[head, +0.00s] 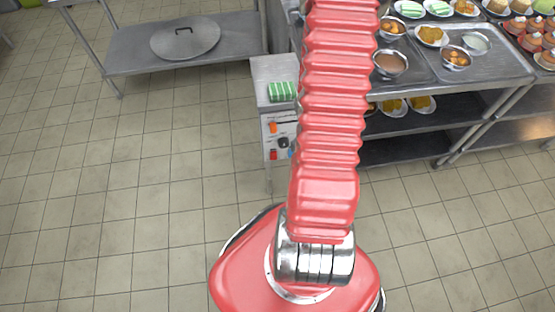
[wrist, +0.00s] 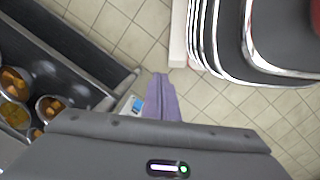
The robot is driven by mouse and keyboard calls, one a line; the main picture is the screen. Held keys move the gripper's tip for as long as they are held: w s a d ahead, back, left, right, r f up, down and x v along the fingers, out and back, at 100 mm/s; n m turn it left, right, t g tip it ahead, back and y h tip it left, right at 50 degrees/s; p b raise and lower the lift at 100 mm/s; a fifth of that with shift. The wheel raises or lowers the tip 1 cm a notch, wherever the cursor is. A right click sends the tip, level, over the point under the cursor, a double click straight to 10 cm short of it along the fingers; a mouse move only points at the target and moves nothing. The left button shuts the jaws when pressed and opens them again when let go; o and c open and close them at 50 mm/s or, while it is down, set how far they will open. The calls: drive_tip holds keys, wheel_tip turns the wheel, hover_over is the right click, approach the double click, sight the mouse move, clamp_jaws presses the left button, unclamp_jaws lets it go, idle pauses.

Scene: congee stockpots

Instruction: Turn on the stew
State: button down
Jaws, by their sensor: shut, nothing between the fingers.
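In the head view a grey metal unit (head: 272,73) stands just left of my arm. Its front has a pale control panel (head: 277,138) with orange, dark and red controls; my arm covers its right side. No stew pot can be made out for certain. In the head view my red arm reaches up out of the top of the picture, so its end is hidden there. In the wrist view my gripper (wrist: 161,80) shows as purple-grey fingers, closed together and empty, over the tiled floor. A small pale box with a blue face (wrist: 136,103) shows just left of the fingers.
A green-striped cloth (head: 282,91) lies on the grey unit. Right of my arm a steel counter (head: 505,68) holds bowls and plates of food. At upper left a low steel shelf (head: 130,60) bears a round lid (head: 185,38). The tiled floor at left is clear.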

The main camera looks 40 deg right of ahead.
sight(274, 156)
wheel_tip(274, 156, down, 14)
drive_tip(key=a+n+t+y, duration=0.1)
drive_tip(key=n+t, duration=0.2)
drive_tip(key=n, duration=0.2)
drive_tip(key=w+n+t, duration=0.5)
drive_tip(key=w+n, duration=0.1)
drive_tip(key=w, duration=0.2)
drive_tip(key=shift+a+r, duration=0.25)
drive_tip(key=shift+r, duration=0.1)
drive_tip(key=shift+f, duration=0.1)
drive_tip(key=w+d+f, duration=0.1)
drive_tip(key=w+f, duration=0.7)
drive_tip(key=shift+w+d+f, duration=0.25)
drive_tip(key=shift+w+d, duration=0.15)
